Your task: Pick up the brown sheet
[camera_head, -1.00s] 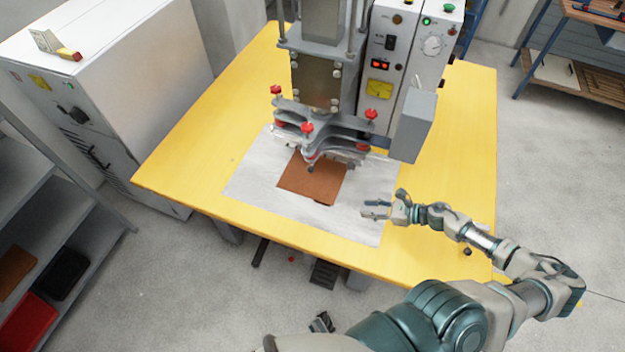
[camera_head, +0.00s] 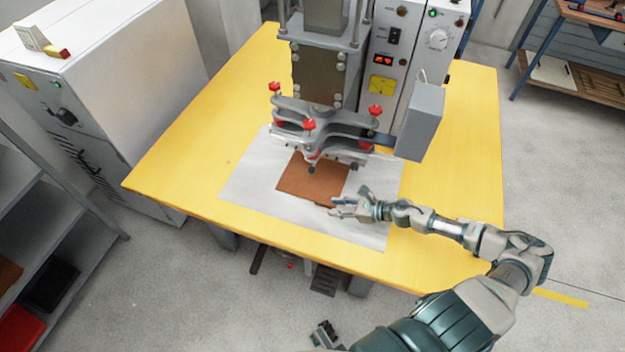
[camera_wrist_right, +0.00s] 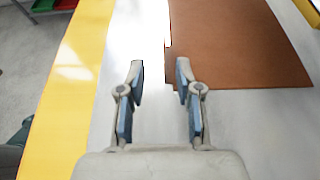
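The brown sheet (camera_head: 308,181) lies flat on the pale metal plate (camera_head: 262,186) on the yellow table, below the press head. My right gripper (camera_head: 334,206) is at the sheet's near right corner in the head view. In the right wrist view the brown sheet (camera_wrist_right: 240,42) lies ahead and to the right. My right gripper (camera_wrist_right: 160,75) is open there, with its right fingertip over or beside the sheet's edge and its left fingertip over the bare plate. Contact cannot be told. A dark gripper part (camera_head: 323,335) at the bottom of the head view seems to be my left gripper, mostly cut off.
The press (camera_head: 320,75) with red knobs stands right behind and above the sheet. Its control box (camera_head: 418,122) hangs over the right side. The yellow table (camera_head: 190,165) is clear at left. A grey cabinet (camera_head: 120,80) and shelves (camera_head: 80,240) stand further left.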

